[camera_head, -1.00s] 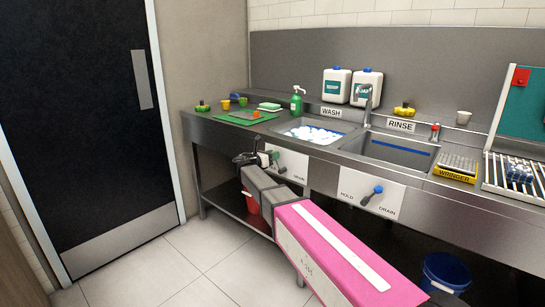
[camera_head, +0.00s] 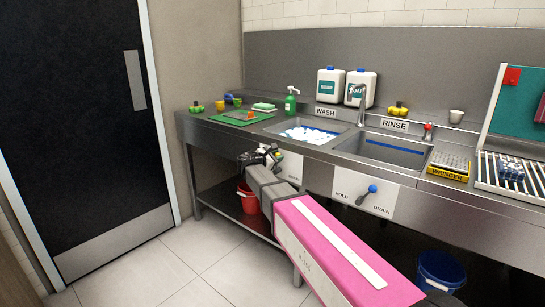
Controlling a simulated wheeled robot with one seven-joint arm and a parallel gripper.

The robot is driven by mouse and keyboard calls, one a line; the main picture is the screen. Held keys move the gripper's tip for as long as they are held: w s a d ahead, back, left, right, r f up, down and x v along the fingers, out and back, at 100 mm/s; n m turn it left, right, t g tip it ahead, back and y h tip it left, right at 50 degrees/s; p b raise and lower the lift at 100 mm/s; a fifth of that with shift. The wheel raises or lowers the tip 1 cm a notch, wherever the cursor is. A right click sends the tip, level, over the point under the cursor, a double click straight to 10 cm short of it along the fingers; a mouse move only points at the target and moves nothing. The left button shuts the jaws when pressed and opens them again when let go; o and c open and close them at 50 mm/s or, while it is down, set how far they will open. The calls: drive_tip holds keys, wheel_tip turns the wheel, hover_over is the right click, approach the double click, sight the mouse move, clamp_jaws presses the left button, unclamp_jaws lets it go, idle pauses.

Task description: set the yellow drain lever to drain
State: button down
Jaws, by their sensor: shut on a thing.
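The white drain plate (camera_head: 293,166) under the WASH sink shows the word DRAIN at its right. Its left part is hidden behind my gripper. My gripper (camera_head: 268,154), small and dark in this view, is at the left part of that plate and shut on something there. The yellow drain lever cannot be made out clearly; it is mostly hidden at the jaws, so its exact angle does not show. A second plate (camera_head: 352,190) under the RINSE sink has a lever with a blue knob (camera_head: 373,188), apart from my gripper.
My pink-covered arm crosses the lower middle. The steel counter (camera_head: 225,130) carries soap jugs (camera_head: 330,85), a green bottle (camera_head: 290,102) and a yellow WRINGER (camera_head: 448,168). A red bucket (camera_head: 248,200) is on the shelf below. A blue bucket (camera_head: 440,272) stands lower right. Floor at left is clear.

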drive_tip(key=d+m, duration=0.1)
drive_tip(key=s+m, duration=0.1)
drive_tip(key=shift+s+d+f+m+y, duration=0.3)
drive_tip(key=shift+d, duration=0.1)
drive_tip(key=shift+s+d+f+m, duration=0.25)
drive_tip(key=shift+d+m, duration=0.15)
drive_tip(key=shift+m, duration=0.3)
drive_tip(key=c, duration=0.8)
unclamp_jaws()
approach(288, 158)
drive_tip(key=v, duration=0.4)
drive_tip(key=shift+s, duration=0.45)
drive_tip(key=shift+f, duration=0.1)
